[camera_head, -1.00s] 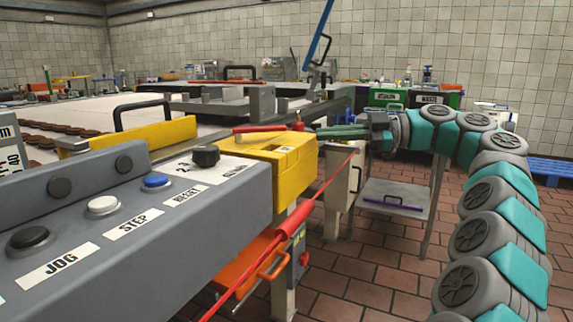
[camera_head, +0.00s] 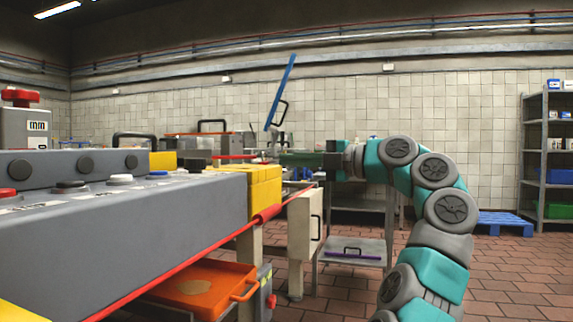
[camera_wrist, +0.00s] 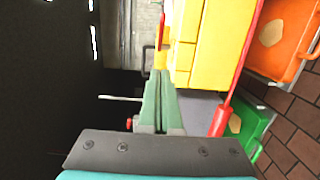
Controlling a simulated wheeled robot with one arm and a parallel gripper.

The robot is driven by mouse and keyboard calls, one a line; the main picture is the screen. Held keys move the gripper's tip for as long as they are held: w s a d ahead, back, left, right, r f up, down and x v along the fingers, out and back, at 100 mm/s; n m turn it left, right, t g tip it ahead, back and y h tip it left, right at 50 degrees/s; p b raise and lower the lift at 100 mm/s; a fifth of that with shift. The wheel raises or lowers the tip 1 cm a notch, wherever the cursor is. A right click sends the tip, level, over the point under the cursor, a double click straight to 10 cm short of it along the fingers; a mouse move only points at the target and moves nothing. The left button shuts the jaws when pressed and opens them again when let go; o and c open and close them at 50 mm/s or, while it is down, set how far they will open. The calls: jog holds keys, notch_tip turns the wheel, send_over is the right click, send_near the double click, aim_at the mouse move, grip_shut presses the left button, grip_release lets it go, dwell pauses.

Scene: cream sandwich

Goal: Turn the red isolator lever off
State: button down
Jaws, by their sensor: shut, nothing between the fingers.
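The red lever (camera_head: 236,157) shows as a thin red bar lying nearly level just above the yellow box (camera_head: 262,185), at the end of the grey control panel. In the wrist view, a red bar (camera_wrist: 162,32) stands out beside the yellow block (camera_wrist: 190,40), beyond my fingertips; I take it to be the same lever. My gripper (camera_head: 284,159) has green fingers and is shut and empty, pointing left at the lever's height. In the wrist view, its fingertips (camera_wrist: 160,76) lie close beside the yellow block, short of the red bar. Whether they touch the box is unclear.
The grey panel (camera_head: 120,215) with buttons fills the left. A red cord (camera_head: 180,259) runs along its front. An orange tray (camera_head: 205,285) sits underneath. A blue bar (camera_head: 280,92) slants up behind the fingers. Tiled floor (camera_head: 500,275) is free at right.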

jog(key=p, duration=0.1)
send_near(241, 158)
jog(key=a, duration=0.4)
jog(key=shift+w+a+r, duration=0.1)
jog(key=shift+a, duration=0.05)
jog(key=shift+w+a+p, duration=0.2)
jog(key=shift+w+p, duration=0.1)
jog(key=shift+w, duration=0.3)
jog(key=shift+w+a+p, duration=0.2)
jog(key=shift+w+p, duration=0.05)
jog(key=shift+w, duration=0.4)
